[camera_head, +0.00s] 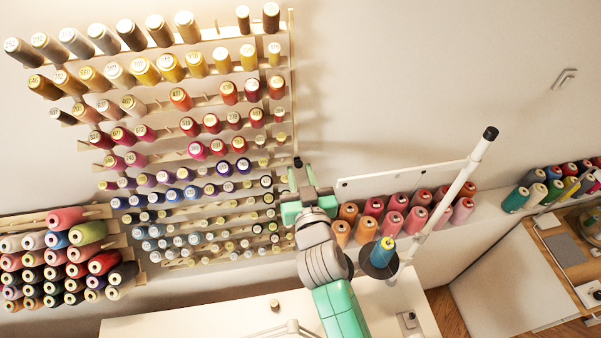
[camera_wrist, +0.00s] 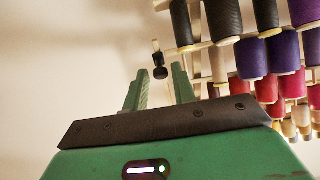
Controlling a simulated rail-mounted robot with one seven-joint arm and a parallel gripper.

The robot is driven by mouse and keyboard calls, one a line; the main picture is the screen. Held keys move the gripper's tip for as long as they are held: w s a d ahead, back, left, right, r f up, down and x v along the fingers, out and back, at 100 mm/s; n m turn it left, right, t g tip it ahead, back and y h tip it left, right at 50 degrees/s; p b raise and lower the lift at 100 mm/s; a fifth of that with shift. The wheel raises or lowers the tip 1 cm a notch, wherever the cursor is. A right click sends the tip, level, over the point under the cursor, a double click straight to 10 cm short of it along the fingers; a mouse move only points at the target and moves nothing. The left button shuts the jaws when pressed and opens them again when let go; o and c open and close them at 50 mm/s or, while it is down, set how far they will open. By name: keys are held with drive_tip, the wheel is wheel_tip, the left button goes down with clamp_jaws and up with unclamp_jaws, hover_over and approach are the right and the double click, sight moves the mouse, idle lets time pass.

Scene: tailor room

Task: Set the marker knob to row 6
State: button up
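The marker knob (camera_head: 298,162) is small and dark. It sits on the thin vertical rail (camera_head: 291,60) at the right edge of the large thread rack (camera_head: 220,37), about midway up. My gripper (camera_head: 301,180) is just below it in the head view. In the wrist view the black knob (camera_wrist: 160,72) shows between the two green fingertips of my gripper (camera_wrist: 160,82). The fingers are apart, with a gap on both sides of the knob, and no contact shows. I cannot tell whether the knob is between the fingers or just beyond them, nor its exact row.
Rack spools (camera_wrist: 252,58) hang close to the right finger in the wrist view. Pink and orange cones (camera_head: 395,222) stand right of my arm. A slanted white post (camera_head: 450,195) and a blue-yellow spool (camera_head: 383,252) are nearby.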

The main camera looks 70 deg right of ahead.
drive_tip(key=b+v, duration=0.1)
drive_tip(key=v, duration=0.6)
drive_tip(key=shift+a, duration=0.1)
drive_tip(key=w+a+r+n+t+y+p, duration=0.15)
drive_tip(key=w+a+r, duration=0.3)
drive_tip(key=r, duration=0.45)
drive_tip(key=w+a+r+n+t+y+p, duration=0.1)
drive_tip(key=w+a+r+t+p, duration=0.2)
drive_tip(key=a+r, duration=0.45)
drive_tip(key=w+a+r+n+t+y+p, duration=0.1)
drive_tip(key=w+a+r+t, duration=0.3)
drive_tip(key=r, duration=0.6)
drive_tip(key=s+a+r+n+t+y+p, duration=0.1)
drive_tip(key=a+r+n+t+y+p, duration=0.1)
drive_tip(key=a+r+y, duration=0.4)
drive_tip(key=s+a+r+n+t+y+p, duration=0.2)
drive_tip(key=a+r+n+t+y+p, duration=0.1)
drive_tip(key=a+r, duration=1.3)
wheel_tip(320, 180, up, 3)
drive_tip(key=n+t+y, duration=0.1)
drive_tip(key=n+y, duration=0.1)
drive_tip(key=shift+r+y, duration=0.2)
drive_tip(key=shift+y, duration=0.15)
drive_tip(key=shift+a+n, duration=0.1)
drive_tip(key=shift+n, duration=0.15)
